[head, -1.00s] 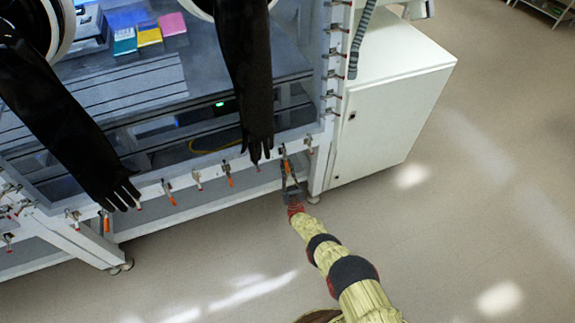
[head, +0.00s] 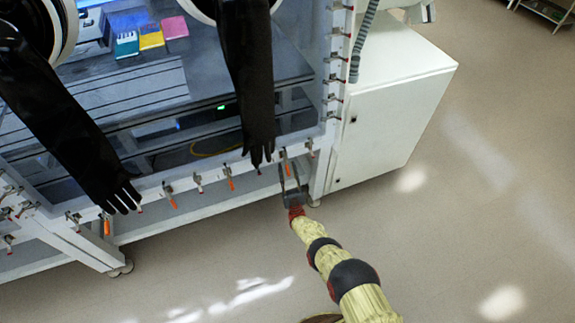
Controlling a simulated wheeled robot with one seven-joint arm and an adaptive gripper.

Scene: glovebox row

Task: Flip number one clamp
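A row of toggle clamps runs along the lower front rail (head: 150,184) of the glovebox in the head view. Several have orange handles, such as those at the middle (head: 230,178) and further left (head: 170,197). No number shows, so I cannot tell which is number one. My gripper (head: 291,173) is at the rail's right end, just in front of an orange-handled clamp (head: 286,163). Its two fingers are spread, one on each side of this handle. I cannot tell whether they touch it.
Black gloves hang in front of the rail, one on the left (head: 75,130) and one near my gripper (head: 247,80). A white cabinet (head: 388,125) stands to the right. More clamps line the right post (head: 335,85). The floor (head: 440,240) in front is clear.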

